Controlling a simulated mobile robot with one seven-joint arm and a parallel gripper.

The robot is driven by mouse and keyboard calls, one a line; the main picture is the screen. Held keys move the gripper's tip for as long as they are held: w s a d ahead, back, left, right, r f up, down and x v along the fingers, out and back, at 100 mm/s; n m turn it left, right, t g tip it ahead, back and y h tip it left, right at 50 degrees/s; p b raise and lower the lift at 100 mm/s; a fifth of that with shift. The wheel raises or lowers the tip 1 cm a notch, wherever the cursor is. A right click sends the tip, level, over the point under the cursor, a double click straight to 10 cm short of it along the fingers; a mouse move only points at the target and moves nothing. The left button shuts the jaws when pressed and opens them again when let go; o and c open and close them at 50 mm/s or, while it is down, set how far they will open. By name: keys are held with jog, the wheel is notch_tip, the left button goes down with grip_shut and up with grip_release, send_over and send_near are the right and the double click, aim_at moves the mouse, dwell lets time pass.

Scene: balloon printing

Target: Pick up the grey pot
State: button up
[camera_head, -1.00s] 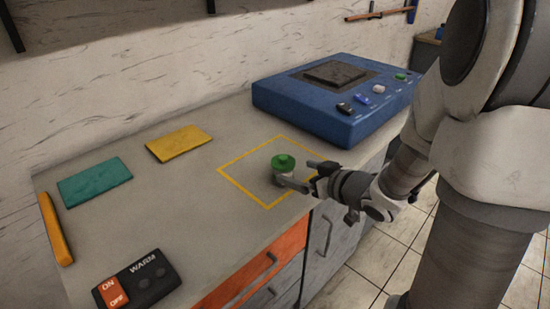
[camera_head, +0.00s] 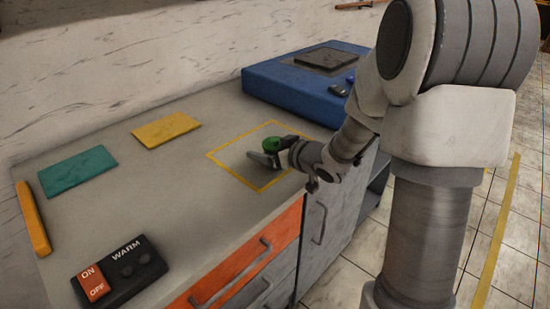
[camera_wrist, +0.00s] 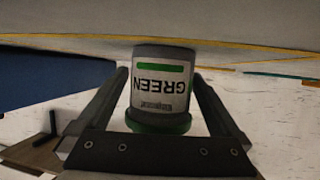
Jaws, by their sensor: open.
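The grey pot (camera_wrist: 146,101) has a white label reading "GREEN", with a green stripe, and a green lid (camera_wrist: 158,123). It appears upside down in the wrist view. In the head view its lid (camera_head: 271,143) shows inside the yellow outlined square (camera_head: 213,157) on the counter, while most of its body is hidden by my gripper (camera_head: 268,153). My gripper is open, with one finger on each side of the pot. A gap shows beside the pot at the right finger; contact at the left is unclear.
A blue machine (camera_head: 300,95) with a dark screen stands behind the pot. Yellow (camera_head: 166,129) and teal (camera_head: 78,170) plates, an orange bar (camera_head: 33,218) and an ON/OFF WARM control box (camera_head: 120,272) lie to the left. The counter's front edge is close to my gripper.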

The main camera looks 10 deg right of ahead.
jog(key=shift+c, duration=0.2)
jog(key=c, duration=1.4)
grip_shut()
jog(key=shift+r, duration=0.1)
jog(key=shift+r, duration=0.1)
